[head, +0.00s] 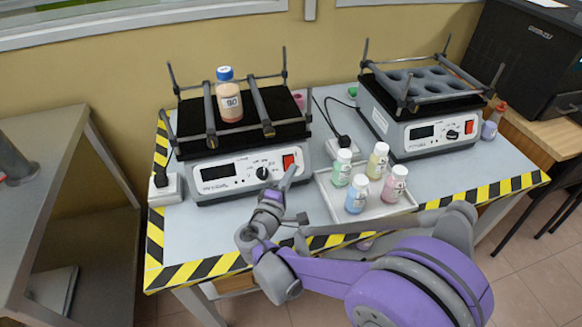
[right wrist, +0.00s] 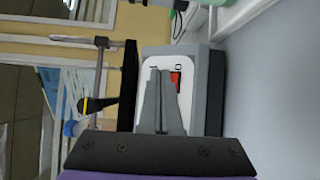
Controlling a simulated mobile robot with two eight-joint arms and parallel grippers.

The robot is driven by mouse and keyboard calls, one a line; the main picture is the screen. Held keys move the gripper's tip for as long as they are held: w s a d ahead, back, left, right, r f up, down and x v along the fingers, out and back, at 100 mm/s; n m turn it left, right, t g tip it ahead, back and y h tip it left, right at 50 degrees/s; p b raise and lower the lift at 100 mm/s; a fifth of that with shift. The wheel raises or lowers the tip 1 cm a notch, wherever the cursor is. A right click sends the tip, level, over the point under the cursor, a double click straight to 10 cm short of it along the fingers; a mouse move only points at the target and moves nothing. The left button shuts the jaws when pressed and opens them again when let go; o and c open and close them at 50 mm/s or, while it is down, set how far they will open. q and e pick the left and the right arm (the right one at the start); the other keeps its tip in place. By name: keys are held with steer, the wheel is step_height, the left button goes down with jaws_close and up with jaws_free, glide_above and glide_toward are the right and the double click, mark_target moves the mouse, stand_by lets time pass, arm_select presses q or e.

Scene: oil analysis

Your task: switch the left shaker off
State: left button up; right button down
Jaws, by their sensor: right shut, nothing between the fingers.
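The left shaker (head: 240,190) is a grey-white box with a dark display, a black knob and a red switch (head: 288,162) at the right end of its front panel. A blue-capped bottle (head: 229,100) stands upright on its black platform between the bars. My right gripper (head: 288,177) is shut and empty, its tips just below and in front of the red switch. In the right wrist view, the shut fingers (right wrist: 160,82) point at the panel, with the red switch (right wrist: 175,80) partly hidden behind them. I cannot tell whether they touch. My left gripper is not in view.
A second shaker (head: 425,125) with an empty rack stands at the right. A white tray (head: 325,187) with several capped bottles lies close to the right of my gripper. A power strip (head: 165,190) is left of the left shaker. Striped tape (head: 200,268) marks the table edge.

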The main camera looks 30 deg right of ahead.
stand_by(0.3)
steer(key=s+r, duration=0.1)
steer(key=s+r+p, duration=0.1)
steer(key=s+a+p, duration=0.1)
steer(key=s, duration=0.1)
steer(key=shift+r, duration=0.4)
stand_by(0.3)
